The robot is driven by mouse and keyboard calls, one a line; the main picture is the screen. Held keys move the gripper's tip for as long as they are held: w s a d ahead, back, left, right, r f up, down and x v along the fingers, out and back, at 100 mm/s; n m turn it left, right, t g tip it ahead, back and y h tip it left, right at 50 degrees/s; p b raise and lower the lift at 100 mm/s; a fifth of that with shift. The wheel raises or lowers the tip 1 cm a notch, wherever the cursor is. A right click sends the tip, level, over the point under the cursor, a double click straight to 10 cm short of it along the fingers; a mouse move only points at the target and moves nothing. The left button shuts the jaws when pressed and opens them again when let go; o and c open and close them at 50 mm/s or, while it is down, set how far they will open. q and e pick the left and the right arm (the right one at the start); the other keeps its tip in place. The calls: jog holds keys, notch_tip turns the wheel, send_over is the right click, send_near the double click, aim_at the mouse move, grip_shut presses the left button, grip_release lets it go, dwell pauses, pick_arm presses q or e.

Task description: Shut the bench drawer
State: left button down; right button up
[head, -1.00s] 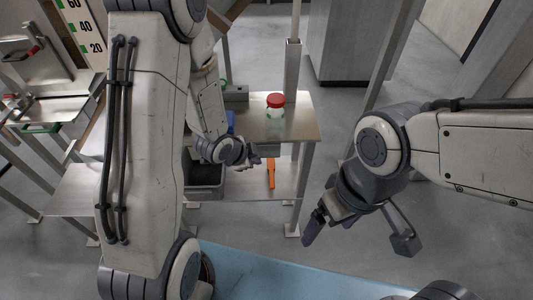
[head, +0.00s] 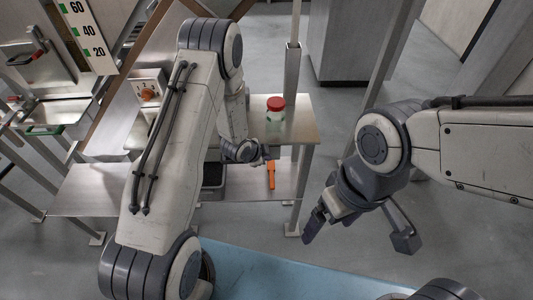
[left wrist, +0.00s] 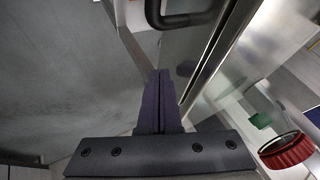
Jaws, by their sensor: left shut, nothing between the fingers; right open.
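The steel bench (head: 300,128) stands ahead, with a red-lidded jar (head: 276,112) on its top. The drawer is not visible in the head view, where my left arm covers part of the bench. In the left wrist view a dark bar handle (left wrist: 184,18) shows at the top on a steel front (left wrist: 178,55); I cannot tell how far out the drawer stands. My left gripper (head: 268,158) is shut and empty near the bench front, and its fingertips (left wrist: 163,76) point toward the area just below the handle. My right gripper (head: 330,222) is open and empty, away from the bench.
An orange object (head: 271,175) lies on the lower shelf (head: 283,190), near a dark bin (head: 212,178). The jar's red lid also shows in the left wrist view (left wrist: 286,150). A box with a red knob (head: 148,92) stands at left.

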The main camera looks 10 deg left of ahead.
pick_arm(q)
jog(key=shift+w+a, duration=0.1)
jog(key=shift+w, duration=0.1)
jog(key=w, duration=0.2)
jog(key=shift+w+a+r+b, duration=0.15)
jog(key=shift+w+a+b, duration=0.15)
jog(key=shift+w+a, duration=0.1)
pick_arm(e)
jog(key=shift+s+f, duration=0.15)
jog(key=shift+s, duration=0.05)
pick_arm(q)
jog(key=shift+s, duration=0.15)
jog(key=s+r+b, duration=0.1)
jog(key=s+r, duration=0.6)
jog(key=s, duration=0.3)
jog(key=shift+s+a+r+b, duration=0.25)
jog(key=shift+a+r+b, duration=0.05)
jog(key=shift+a+b, duration=0.1)
pick_arm(e)
jog(key=shift+s+a+f, duration=0.15)
jog(key=shift+s+f, duration=0.1)
jog(key=shift+f, duration=0.25)
jog(key=shift+s+a+f, duration=0.1)
jog(key=shift+s+f, duration=0.15)
jog(key=shift+f, duration=0.2)
